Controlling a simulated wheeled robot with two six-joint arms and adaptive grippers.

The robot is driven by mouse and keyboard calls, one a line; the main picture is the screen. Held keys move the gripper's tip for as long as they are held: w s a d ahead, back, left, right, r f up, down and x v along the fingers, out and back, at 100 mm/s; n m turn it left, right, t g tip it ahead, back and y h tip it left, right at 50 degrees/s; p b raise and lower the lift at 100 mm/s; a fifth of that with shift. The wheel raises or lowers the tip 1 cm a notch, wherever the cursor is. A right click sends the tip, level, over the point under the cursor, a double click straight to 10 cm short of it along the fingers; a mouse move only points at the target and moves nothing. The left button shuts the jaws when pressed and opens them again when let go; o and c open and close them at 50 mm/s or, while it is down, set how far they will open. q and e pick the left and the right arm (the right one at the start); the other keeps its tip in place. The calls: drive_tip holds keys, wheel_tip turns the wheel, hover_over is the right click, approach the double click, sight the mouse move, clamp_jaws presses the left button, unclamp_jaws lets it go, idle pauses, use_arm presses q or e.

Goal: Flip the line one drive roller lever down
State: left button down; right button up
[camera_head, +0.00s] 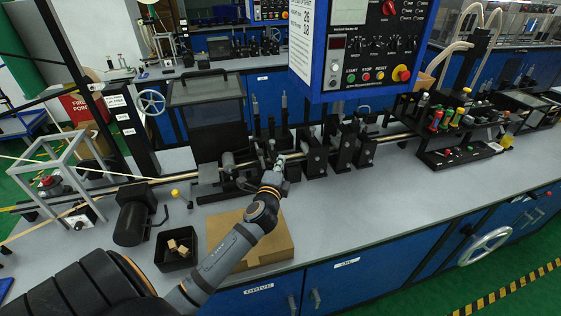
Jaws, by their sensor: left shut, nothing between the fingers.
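My left gripper (280,161) reaches in from the bottom left to the row of black roller stands (316,152) on the grey bench. Its fingers are shut and empty, close beside the stands at the middle of the line. Thin upright dark rods (284,106) rise just behind it. I cannot tell which part is the drive roller lever, or whether the fingers touch it; the gripper and wrist hide part of that spot. A short lever with a yellow knob (176,193) stands to the left, near the black motor (132,222). My right gripper is out of view.
A cardboard box (265,245) lies under my left forearm, beside a black bin (172,250) with small brown blocks. A blue-framed control panel (365,50) hangs above the line. A black tool rack (450,135) stands at the right. The front right of the bench (370,205) is clear.

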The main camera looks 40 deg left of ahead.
use_arm(q)
drive_tip(key=s+b, duration=0.1)
drive_tip(key=s, duration=0.6)
drive_tip(key=shift+s+d, duration=0.2)
drive_tip(key=shift+d, duration=0.25)
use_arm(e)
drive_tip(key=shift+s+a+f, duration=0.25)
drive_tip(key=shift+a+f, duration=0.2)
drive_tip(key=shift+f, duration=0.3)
use_arm(q)
drive_tip(key=shift+d, duration=0.1)
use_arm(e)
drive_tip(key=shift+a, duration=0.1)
